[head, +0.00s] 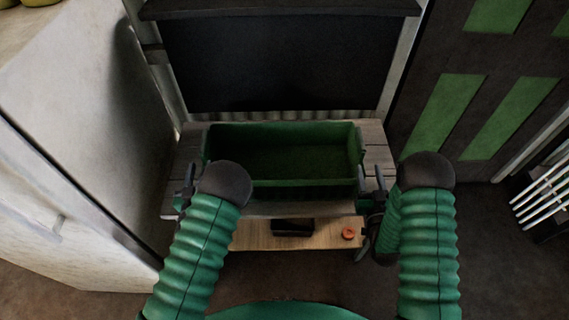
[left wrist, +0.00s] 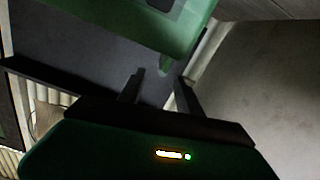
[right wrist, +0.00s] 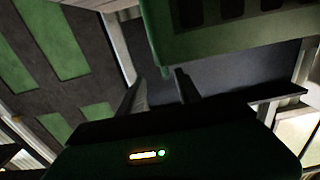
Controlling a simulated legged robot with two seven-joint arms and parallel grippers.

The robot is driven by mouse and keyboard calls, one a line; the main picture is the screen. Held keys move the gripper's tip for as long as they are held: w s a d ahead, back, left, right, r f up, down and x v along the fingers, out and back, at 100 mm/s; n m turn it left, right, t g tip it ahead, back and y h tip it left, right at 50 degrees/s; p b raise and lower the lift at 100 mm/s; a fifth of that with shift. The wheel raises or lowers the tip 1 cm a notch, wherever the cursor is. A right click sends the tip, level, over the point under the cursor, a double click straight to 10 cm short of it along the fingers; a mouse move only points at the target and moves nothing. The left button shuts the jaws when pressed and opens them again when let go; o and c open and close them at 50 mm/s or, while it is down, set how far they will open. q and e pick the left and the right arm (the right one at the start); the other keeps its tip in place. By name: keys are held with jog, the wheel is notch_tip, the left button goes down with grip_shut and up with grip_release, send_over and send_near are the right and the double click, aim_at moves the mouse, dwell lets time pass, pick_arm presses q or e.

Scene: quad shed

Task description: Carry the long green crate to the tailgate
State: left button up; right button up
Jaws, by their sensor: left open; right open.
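The long green crate (head: 300,186) is open-topped and looks empty. It sits level across a grey plank bench (head: 378,155) in the middle of the head view. My left gripper (head: 189,176) is at its left end and my right gripper (head: 375,182) is at its right end, both partly hidden by my arms. In the left wrist view the crate (left wrist: 120,22) is at the top, with a small green tab close to the tips of the open fingers (left wrist: 156,80). The right wrist view shows the crate (right wrist: 225,42) and a similar tab near the open fingers (right wrist: 160,80).
A lower light-wood board (head: 255,238) in front holds a black box (head: 292,227) and a small orange-red round item (head: 348,233). A dark panel (head: 275,65) stands behind the bench. A pale wall (head: 100,120) is close on the left. A white rack (head: 540,190) is at right.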

aim_at(205, 138)
pick_arm(q)
jog(key=w, duration=1.1)
jog(key=shift+a, duration=0.4)
pick_arm(e)
jog(key=w, duration=0.7)
jog(key=w+a, duration=0.1)
jog(key=w, duration=0.3)
jog(key=shift+r, duration=0.1)
pick_arm(q)
jog(key=shift+w+d, duration=0.1)
jog(key=shift+w, duration=0.4)
pick_arm(e)
jog(key=shift+w+d, duration=0.15)
jog(key=shift+w, duration=0.35)
pick_arm(q)
jog(key=shift+a, duration=0.2)
jog(key=shift+c, duration=0.2)
grip_shut()
pick_arm(e)
grip_shut()
jog(key=shift+r, duration=0.1)
